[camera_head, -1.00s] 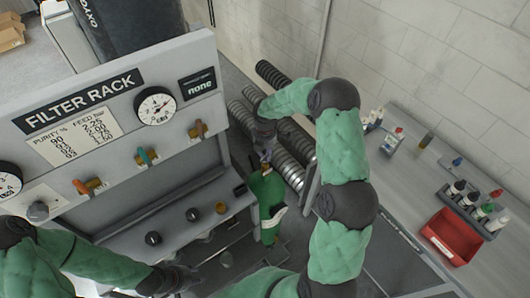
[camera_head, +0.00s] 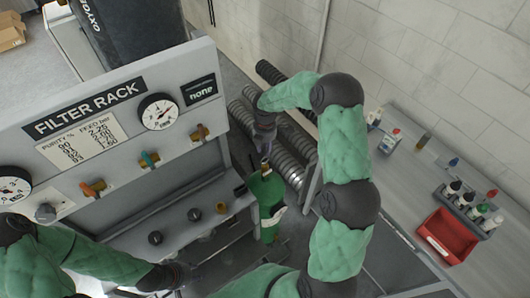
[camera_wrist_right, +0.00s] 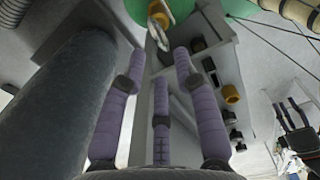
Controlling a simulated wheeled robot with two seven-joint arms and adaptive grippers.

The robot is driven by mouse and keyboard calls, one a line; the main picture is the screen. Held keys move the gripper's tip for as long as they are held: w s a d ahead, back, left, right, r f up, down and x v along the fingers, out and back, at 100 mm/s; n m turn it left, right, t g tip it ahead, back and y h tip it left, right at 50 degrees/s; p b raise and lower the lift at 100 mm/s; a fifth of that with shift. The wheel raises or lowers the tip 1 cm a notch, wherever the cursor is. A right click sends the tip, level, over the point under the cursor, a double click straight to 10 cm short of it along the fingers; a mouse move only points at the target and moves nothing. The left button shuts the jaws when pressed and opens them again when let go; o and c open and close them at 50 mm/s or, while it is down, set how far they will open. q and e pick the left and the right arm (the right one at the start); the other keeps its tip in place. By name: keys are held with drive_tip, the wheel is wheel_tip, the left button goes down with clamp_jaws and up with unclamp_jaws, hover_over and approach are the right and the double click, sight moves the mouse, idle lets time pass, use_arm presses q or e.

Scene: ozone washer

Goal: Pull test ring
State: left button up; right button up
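A green cylinder (camera_head: 267,190) stands beside the filter rack in the head view. It shows at the top of the right wrist view (camera_wrist_right: 181,9). A small pale metal piece with a brass part (camera_wrist_right: 158,22) sits by the cylinder; it may be the test ring, but its shape is too small to be sure. My right gripper (camera_head: 265,150) is just above the cylinder's top. In the wrist view its purple fingers (camera_wrist_right: 160,68) are spread and empty, pointing toward the metal piece. My left gripper (camera_head: 188,276) is low in front of the rack, and its fingers are unclear.
The filter rack (camera_head: 110,75) fills the left with gauges, valves and knobs. Ribbed hoses (camera_head: 290,140) lie behind my right arm. A bench (camera_head: 405,185) at right holds a red bin (camera_head: 447,237) and several bottles.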

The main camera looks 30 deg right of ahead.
wheel_tip(320, 180, up, 8)
drive_tip(key=p, duration=0.4)
drive_tip(key=shift+f, duration=0.2)
idle(0.4)
idle(0.5)
wheel_tip(320, 180, up, 12)
idle(0.5)
idle(0.3)
